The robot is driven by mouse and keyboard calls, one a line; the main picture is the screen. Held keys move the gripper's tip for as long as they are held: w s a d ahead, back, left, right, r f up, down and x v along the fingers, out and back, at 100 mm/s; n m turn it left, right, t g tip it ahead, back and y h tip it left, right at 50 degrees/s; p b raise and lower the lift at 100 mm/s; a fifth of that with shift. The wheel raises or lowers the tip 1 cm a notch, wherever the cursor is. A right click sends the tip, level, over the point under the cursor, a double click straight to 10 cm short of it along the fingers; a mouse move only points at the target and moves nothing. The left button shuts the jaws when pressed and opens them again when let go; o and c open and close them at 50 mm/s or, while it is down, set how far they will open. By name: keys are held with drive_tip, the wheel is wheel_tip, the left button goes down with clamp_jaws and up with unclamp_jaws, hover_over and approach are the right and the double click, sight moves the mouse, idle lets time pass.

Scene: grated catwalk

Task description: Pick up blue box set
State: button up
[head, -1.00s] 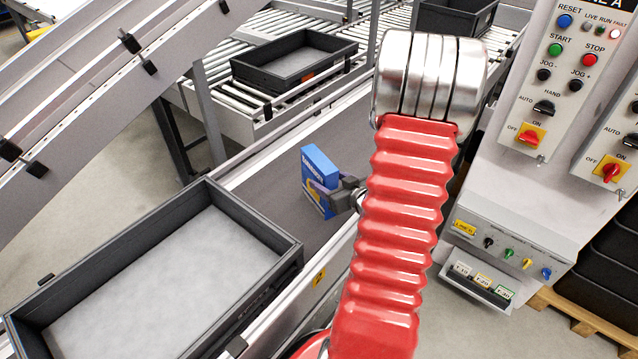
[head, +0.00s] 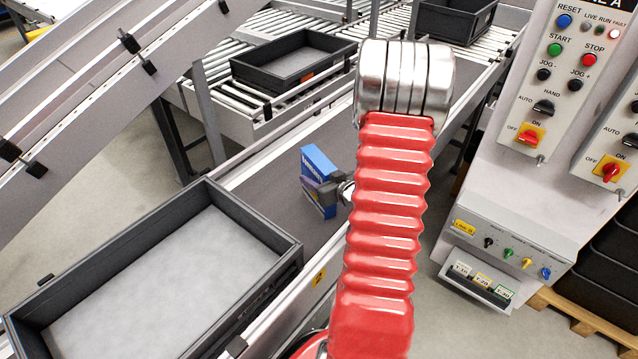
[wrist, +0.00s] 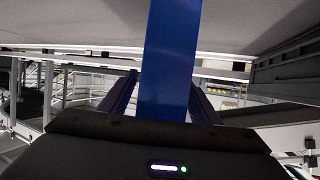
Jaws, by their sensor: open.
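The blue box (head: 319,160) stands upright on the dark conveyor belt (head: 275,160), right of the large grey tray. My gripper (head: 322,190) is at the box's near side, its dark fingers overlapping the box's lower part in the head view. In the wrist view, the box is a blue upright strip (wrist: 168,50) between the two fingers of my gripper (wrist: 163,88). The fingers are apart, one on each side of the box. I cannot tell whether either finger touches it. My red arm hides part of the belt beside the gripper.
A large dark tray with a grey inside (head: 75,250) lies at the front left. Another dark tray (head: 240,76) sits on rollers behind. A control panel (head: 500,190) stands at the right. A sloped rail (head: 110,100) crosses the upper left. The belt left of the box is clear.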

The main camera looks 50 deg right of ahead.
sight(319, 158)
drive_tip(key=shift+c, duration=0.5)
drive_tip(key=c, duration=1.3)
drive_tip(key=shift+c, duration=0.2)
drive_tip(key=shift+r, duration=5.05)
